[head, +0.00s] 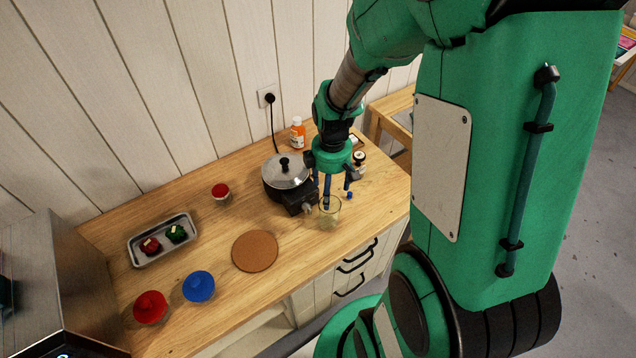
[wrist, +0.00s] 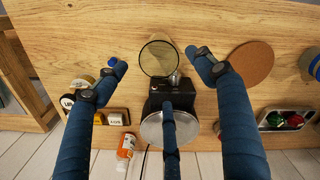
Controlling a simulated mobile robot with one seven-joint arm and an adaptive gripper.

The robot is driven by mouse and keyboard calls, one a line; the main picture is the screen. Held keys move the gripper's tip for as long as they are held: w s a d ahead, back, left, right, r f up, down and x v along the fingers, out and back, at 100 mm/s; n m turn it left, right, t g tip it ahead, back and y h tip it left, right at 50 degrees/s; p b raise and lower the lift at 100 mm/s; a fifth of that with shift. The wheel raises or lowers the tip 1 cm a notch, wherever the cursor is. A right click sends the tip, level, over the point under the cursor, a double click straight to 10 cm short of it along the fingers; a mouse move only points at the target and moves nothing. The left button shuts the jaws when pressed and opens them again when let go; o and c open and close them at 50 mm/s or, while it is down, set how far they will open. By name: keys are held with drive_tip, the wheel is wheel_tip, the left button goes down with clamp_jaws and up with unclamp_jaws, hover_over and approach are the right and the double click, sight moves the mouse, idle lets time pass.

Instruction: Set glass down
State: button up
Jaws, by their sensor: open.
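The clear glass (head: 330,213) stands near the front edge of the wooden counter, just in front of the hot plate. In the wrist view the glass (wrist: 158,58) lies between my two outer fingertips, with clear space on both sides. My gripper (head: 338,200) is open, with its blue fingers pointing down at the glass. In the wrist view my gripper (wrist: 157,62) holds nothing. The glass looks upright. Its base is hard to make out in the head view.
A lidded pot (head: 285,172) sits on the black hot plate (head: 298,201) beside the glass. A round cork mat (head: 255,251) lies to the left, bare. An orange bottle (head: 297,133) stands behind. A metal tray (head: 150,254), a blue lid-like piece (head: 198,287) and a red one (head: 150,307) are farther left.

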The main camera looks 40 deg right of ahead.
drive_tip(key=s+a+r+m+t, duration=0.2)
drive_tip(key=s+a+r+m, duration=0.1)
drive_tip(key=r, duration=0.6)
drive_tip(key=s+a+r+m+t, duration=0.1)
drive_tip(key=s+a+r+m, duration=0.2)
drive_tip(key=s+a+r, duration=0.2)
drive_tip(key=s+a+r+m+t, duration=0.2)
drive_tip(key=s+a+r, duration=0.2)
drive_tip(key=a+r, duration=0.4)
drive_tip(key=shift+a+r+m+t, duration=0.15)
drive_tip(key=shift+r+m+t, duration=0.2)
drive_tip(key=shift+r, duration=2.7)
wheel_tip(320, 180, down, 8)
drive_tip(key=b, duration=0.8)
